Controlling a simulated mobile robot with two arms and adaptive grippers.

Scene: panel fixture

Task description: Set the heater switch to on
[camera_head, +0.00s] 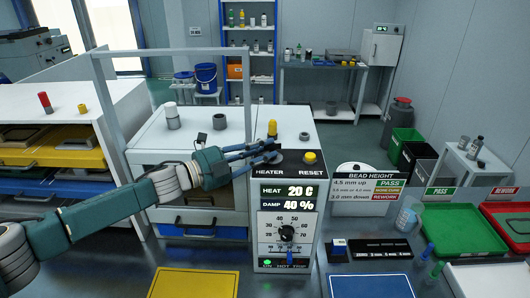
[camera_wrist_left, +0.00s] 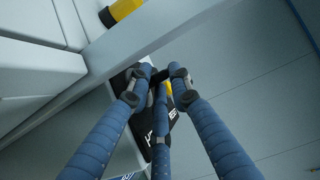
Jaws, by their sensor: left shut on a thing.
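The heater panel (camera_head: 287,215) stands in the middle of the head view, with the labels HEATER and RESET near its top. Its display reads HEAT 20 C and DAMP 40 %. My left gripper (camera_head: 268,153) reaches in from the left, its fingertips just above the HEATER label. In the left wrist view its blue fingers (camera_wrist_left: 158,80) close together at the panel's dark top plate. They are shut on the heater switch, which they mostly hide, so its position cannot be told. My right gripper is not in view.
A yellow reset button (camera_head: 309,157) sits right of the fingertips. A dial knob (camera_head: 287,233) and a lit green lamp (camera_head: 267,262) are lower on the panel. A yellow-topped part (camera_head: 272,128) stands close behind the gripper. A grey frame (camera_head: 172,52) rises behind my left arm.

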